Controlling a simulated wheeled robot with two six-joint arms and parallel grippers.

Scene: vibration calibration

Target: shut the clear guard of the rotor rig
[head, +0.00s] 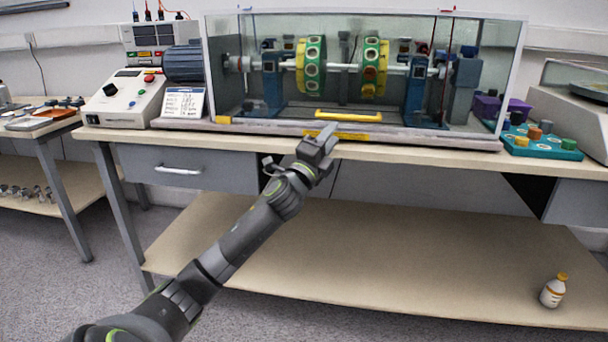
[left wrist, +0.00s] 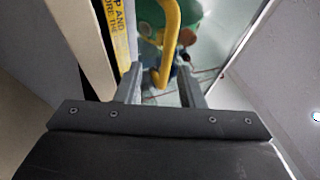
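The clear guard (head: 225,75) is a see-through box-like cover around the rotor rig, which has two green-and-yellow discs (head: 311,66) on a shaft. Its yellow handle (head: 348,115) is low at the front, just above the base. I cannot tell whether a gap is left under the guard. My left gripper (head: 325,134) is at the front edge of the bench, just below the handle. In the left wrist view, the gripper (left wrist: 158,82) has its fingers apart, and the yellow handle (left wrist: 171,35) shows between them with space on both sides. My right gripper is not in view.
A control box (head: 125,98) and a small display card (head: 183,103) stand left of the rig. A teal tray (head: 541,145) with coloured pieces is at the right. The space before the bench is free.

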